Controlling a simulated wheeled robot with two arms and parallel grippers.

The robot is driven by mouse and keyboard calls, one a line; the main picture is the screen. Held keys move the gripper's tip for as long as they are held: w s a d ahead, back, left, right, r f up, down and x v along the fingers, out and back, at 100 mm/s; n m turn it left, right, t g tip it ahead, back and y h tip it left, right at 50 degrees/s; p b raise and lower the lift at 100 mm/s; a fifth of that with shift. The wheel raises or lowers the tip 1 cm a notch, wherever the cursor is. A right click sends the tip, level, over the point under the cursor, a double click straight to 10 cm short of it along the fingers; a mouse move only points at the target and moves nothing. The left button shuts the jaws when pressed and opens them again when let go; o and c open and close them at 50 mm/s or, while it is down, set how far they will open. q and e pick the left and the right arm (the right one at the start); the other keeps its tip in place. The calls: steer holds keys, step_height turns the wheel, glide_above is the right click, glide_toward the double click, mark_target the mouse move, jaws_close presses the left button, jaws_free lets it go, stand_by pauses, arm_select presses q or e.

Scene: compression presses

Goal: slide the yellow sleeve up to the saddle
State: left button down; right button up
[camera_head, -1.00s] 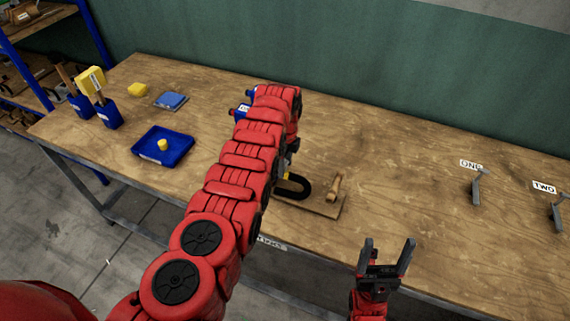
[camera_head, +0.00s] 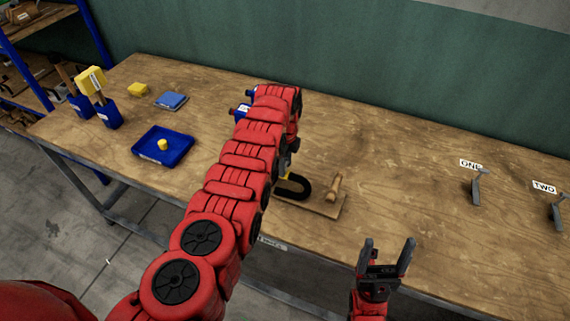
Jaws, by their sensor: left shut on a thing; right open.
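My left arm comes in from the left and hides most of its own gripper and the work there. Beside its far end a small part of the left gripper (camera_head: 288,158) shows, shut on what looks like the yellow sleeve (camera_head: 287,167), of which only a sliver is visible. Just below is a black loop (camera_head: 297,188) on a wooden board (camera_head: 322,209) with an upright wooden peg (camera_head: 334,187). The saddle cannot be made out behind the arm. My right gripper (camera_head: 388,257) is open and empty at the table's front edge, right of the board.
A blue tray (camera_head: 180,150) holds a small yellow piece (camera_head: 162,145). Grey brackets (camera_head: 478,187) labelled ONE and TWO stand at the right. The table between is clear.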

stand_by(0.5)
arm_select(q)
steer(key=shift+w+a+f+b, duration=0.25)
steer(key=shift+a+b, duration=0.25)
steer(key=shift+b, duration=0.25)
steer(key=shift+a+b, duration=0.3)
steer(key=shift+r, duration=0.25)
steer(key=shift+c, duration=2)
jaws_free()
